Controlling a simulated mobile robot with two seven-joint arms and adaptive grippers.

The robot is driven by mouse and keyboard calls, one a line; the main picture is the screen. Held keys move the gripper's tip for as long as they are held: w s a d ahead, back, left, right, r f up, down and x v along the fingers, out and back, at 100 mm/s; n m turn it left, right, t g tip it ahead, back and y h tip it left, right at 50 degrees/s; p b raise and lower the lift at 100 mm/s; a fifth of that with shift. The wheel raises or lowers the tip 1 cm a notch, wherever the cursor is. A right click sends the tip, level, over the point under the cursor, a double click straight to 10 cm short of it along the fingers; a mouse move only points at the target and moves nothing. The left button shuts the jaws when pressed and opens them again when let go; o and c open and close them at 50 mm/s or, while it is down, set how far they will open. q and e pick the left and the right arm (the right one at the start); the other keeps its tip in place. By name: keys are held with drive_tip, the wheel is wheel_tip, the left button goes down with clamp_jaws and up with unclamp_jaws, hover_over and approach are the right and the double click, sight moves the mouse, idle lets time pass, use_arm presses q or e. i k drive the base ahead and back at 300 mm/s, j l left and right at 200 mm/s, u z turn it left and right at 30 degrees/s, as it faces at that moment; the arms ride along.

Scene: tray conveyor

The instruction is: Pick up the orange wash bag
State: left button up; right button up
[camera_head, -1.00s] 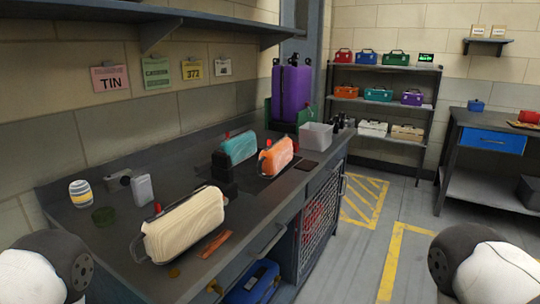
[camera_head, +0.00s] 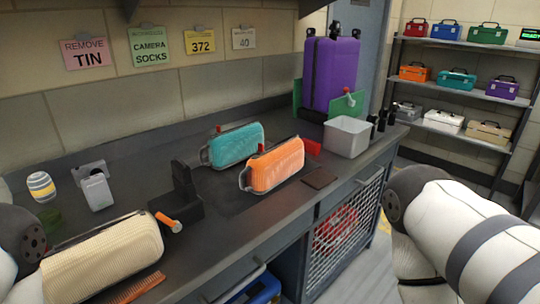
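The orange wash bag (camera_head: 276,166) lies on the dark counter near the middle of the view, with a grey loop at its left end and a red tab on top. A teal wash bag (camera_head: 236,146) lies just behind it. A cream wash bag (camera_head: 105,256) is at the front left, partly covered by my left arm. My arms show at the left and right edges, both apart from the orange bag. Neither gripper is in view.
A black stand (camera_head: 183,194) with an orange-handled item is left of the orange bag. A grey bin (camera_head: 347,137) and a purple suitcase (camera_head: 330,72) stand to the right. A comb (camera_head: 138,287) lies at the front edge. A dark flat square (camera_head: 320,179) lies beside the orange bag.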

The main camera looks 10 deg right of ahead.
sight(284, 159)
drive_tip(key=i+l+u, duration=0.25)
drive_tip(key=l+u, duration=0.15)
drive_tip(key=l, duration=0.45)
drive_tip(key=i+l+u, duration=0.1)
drive_tip(key=l+u, duration=0.25)
drive_tip(key=l, duration=0.45)
drive_tip(key=l+u, duration=0.4)
drive_tip(key=l, duration=0.5)
drive_tip(key=k, duration=0.5)
drive_tip(key=i, duration=0.5)
